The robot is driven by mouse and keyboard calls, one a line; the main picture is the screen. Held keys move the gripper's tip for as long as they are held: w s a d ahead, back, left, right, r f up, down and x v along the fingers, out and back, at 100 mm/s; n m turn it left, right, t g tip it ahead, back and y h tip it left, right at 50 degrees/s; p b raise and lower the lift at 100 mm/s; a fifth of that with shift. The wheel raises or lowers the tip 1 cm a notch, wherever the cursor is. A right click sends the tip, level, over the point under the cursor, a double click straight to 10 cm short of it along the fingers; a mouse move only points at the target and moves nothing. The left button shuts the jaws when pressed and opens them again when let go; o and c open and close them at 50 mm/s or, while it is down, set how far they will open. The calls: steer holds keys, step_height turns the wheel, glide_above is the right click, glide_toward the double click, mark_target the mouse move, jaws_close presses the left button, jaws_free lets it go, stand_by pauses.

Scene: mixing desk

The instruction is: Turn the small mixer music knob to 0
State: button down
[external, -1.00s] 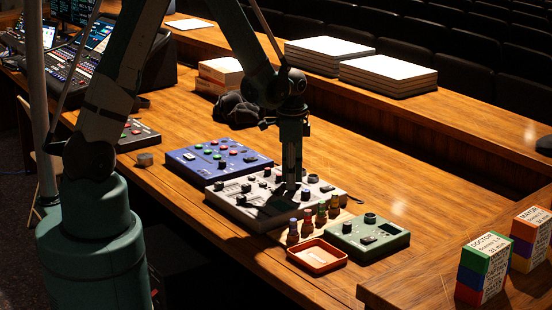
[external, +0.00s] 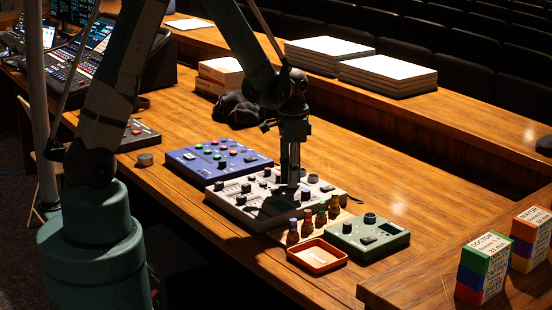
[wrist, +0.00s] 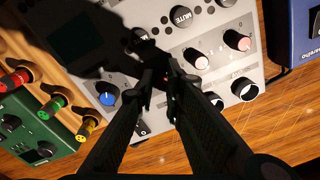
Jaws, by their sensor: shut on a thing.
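The grey-white mixer (external: 240,209) lies on the wooden desk, in the middle of the external view. It fills the upper part of the wrist view (wrist: 222,62), with several knobs and buttons, including a blue-topped knob (wrist: 107,94) and pale pinkish knobs (wrist: 237,40). My gripper (external: 290,183) points straight down onto it. In the wrist view my gripper (wrist: 160,78) is shut on a small knob of this mixer, which the dark fingers almost fully hide. The knob's label and pointer cannot be read. My arm's shadow darkens part of the panel.
A blue mixer (external: 190,168) lies to the left. Open desk (external: 400,200) lies farther right.

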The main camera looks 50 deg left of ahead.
steer(key=n+b, duration=0.2)
steer(key=n, duration=0.3)
steer(key=shift+f+n, duration=0.1)
steer(key=shift+n, duration=0.2)
steer(key=n+b, duration=0.2)
steer(key=n, duration=0.3)
steer(key=n+b, duration=0.1)
steer(key=n, duration=0.4)
steer(key=shift+w+n+g, duration=0.1)
steer(key=shift+n+g, duration=0.2)
steer(key=shift+n, duration=0.1)
steer(key=n+b, duration=0.1)
steer(key=n, duration=0.3)
steer(key=shift+a+n, duration=0.1)
steer(key=shift+n, duration=0.3)
steer(key=c, duration=2.4)
jaws_free()
step_height(320, 180, up, 12)
steer(key=shift+w, duration=0.2)
